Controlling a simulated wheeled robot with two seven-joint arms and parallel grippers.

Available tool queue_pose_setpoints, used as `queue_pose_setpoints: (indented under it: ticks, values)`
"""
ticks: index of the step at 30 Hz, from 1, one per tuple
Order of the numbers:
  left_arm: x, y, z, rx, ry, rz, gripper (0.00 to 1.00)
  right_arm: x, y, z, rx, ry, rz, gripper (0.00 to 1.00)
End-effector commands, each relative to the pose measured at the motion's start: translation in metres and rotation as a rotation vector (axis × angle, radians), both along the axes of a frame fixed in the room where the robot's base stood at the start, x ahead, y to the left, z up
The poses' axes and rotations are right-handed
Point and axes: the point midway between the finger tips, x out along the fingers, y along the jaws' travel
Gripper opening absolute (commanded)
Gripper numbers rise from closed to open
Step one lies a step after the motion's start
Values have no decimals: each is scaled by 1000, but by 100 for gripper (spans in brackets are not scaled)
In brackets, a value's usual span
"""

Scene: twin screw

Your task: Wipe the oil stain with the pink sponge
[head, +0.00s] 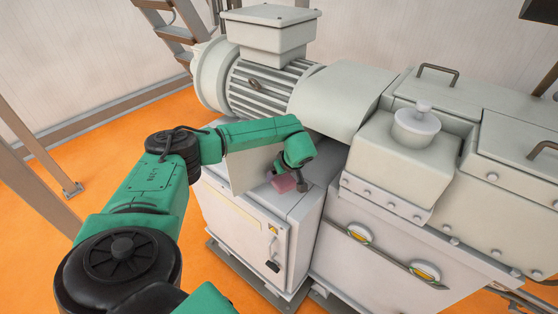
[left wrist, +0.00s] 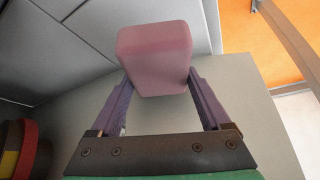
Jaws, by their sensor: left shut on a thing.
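The pink sponge (head: 283,183) is over the top of the light grey cabinet (head: 250,232), partly hidden by my left gripper (head: 292,186). In the left wrist view, the sponge (left wrist: 155,50) is a rounded pink block. The two purple fingers of my left gripper (left wrist: 160,88) are shut on it, one at each side. A plain grey surface lies behind it; I cannot tell whether the sponge touches it. I make out no oil stain in either view. My right gripper is not in view.
A finned motor (head: 265,88) stands just behind the gripper, and a large grey machine housing (head: 400,165) rises to the right. An upright pale panel (head: 250,170) stands close by my left forearm. Orange floor (head: 120,150) lies open to the left, with a ladder (head: 178,32) behind.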

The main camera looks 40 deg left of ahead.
Motion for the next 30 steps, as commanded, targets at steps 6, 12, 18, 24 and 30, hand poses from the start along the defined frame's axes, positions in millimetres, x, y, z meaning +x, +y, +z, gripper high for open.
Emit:
queue_pose_setpoints:
  ticks: [6, 12, 18, 24, 30]
  values:
    - [1, -1, 24, 0, -1, 4, 0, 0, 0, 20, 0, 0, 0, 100]
    - [1, -2, 33, 0, 0, 7, 0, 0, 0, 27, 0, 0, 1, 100]
    - [1, -2, 33, 0, -1, 8, 0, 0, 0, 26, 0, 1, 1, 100]
    - [1, -2, 32, 0, -1, 8, 0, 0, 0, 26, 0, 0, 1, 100]
    - [0, -5, 31, 0, 0, -4, 0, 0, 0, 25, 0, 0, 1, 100]
